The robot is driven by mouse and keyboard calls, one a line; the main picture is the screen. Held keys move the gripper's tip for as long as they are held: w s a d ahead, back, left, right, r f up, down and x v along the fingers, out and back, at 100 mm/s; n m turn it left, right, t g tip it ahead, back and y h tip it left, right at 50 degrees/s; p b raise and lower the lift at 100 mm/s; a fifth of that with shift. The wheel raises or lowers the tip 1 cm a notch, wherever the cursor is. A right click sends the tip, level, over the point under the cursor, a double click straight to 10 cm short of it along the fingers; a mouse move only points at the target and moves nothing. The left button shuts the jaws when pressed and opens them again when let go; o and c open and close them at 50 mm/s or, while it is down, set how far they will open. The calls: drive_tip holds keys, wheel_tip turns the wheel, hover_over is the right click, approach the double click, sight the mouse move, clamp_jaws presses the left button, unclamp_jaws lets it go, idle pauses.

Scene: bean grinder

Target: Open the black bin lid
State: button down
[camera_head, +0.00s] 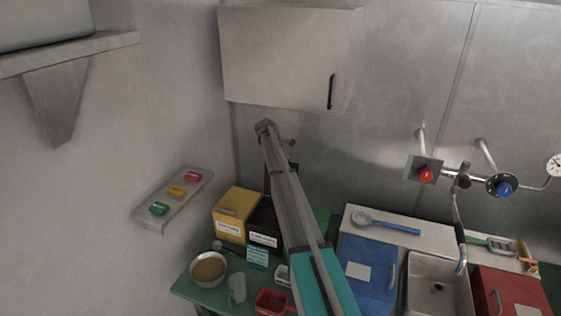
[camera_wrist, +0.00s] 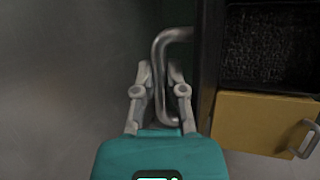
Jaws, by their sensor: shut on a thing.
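The black bin (camera_head: 264,229) stands beside the yellow bin (camera_head: 234,213) at the back of the green table, partly hidden by my arm. In the wrist view its inside (camera_wrist: 270,45) is uncovered and shows dark grains. Its black lid (camera_wrist: 208,55) stands up on edge at the left of the opening, seen nearly edge-on. A bent metal handle (camera_wrist: 158,75) sticks out from the lid. My gripper (camera_wrist: 160,70) has its two grey fingers on either side of this handle and is shut on it.
The yellow bin's top and handle (camera_wrist: 305,140) lie beside the black bin. A bowl (camera_head: 209,269), a clear cup (camera_head: 237,289) and a red scoop (camera_head: 271,302) stand in front. A wall cabinet (camera_head: 288,55) hangs above. A blue bin (camera_head: 367,270) is to the right.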

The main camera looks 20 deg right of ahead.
drive_tip(key=shift+w+d, duration=0.15)
drive_tip(key=shift+d, duration=0.25)
drive_tip(key=shift+w+a, duration=0.15)
drive_tip(key=c, duration=1.2)
unclamp_jaws()
drive_tip(key=shift+o, duration=1.2)
drive_tip(key=shift+a+r, duration=0.1)
